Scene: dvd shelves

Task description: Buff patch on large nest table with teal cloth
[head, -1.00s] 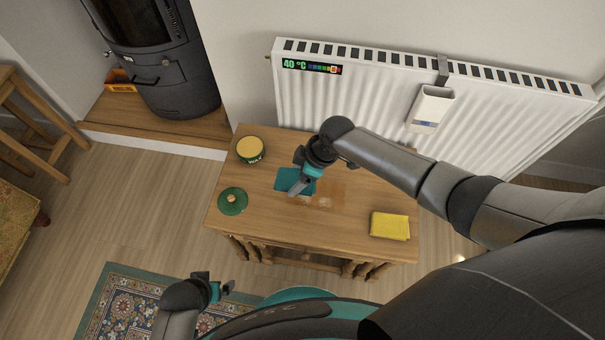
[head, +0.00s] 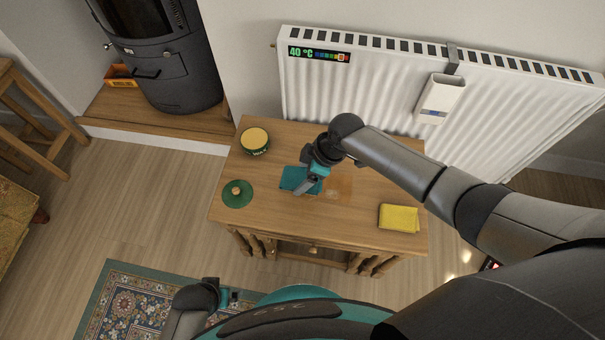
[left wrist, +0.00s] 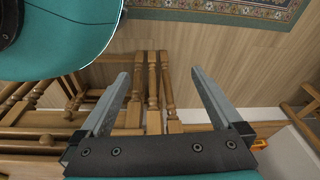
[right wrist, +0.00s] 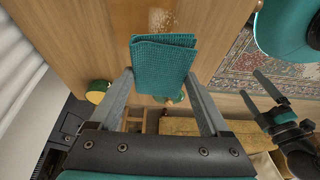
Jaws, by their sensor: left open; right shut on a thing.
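The large nest table (head: 270,205) stands against the radiator. The teal cloth (head: 293,180) lies folded on its top, left of a darker patch (head: 338,188) with pale specks. My right gripper (head: 306,188) is shut on the cloth, low at the table top. In the right wrist view the cloth (right wrist: 163,65) sits between the fingertips, and the patch (right wrist: 145,18) lies beyond it. My left gripper (head: 230,298) is open and empty, low in front of the table. Its spread fingers (left wrist: 160,85) show in the left wrist view.
A wax tin (head: 255,142) and its green lid (head: 237,194) stand on the table's left side. A yellow cloth (head: 398,218) lies at the right front corner. The radiator (head: 390,85) is close behind. A stove (head: 160,65) stands at the left.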

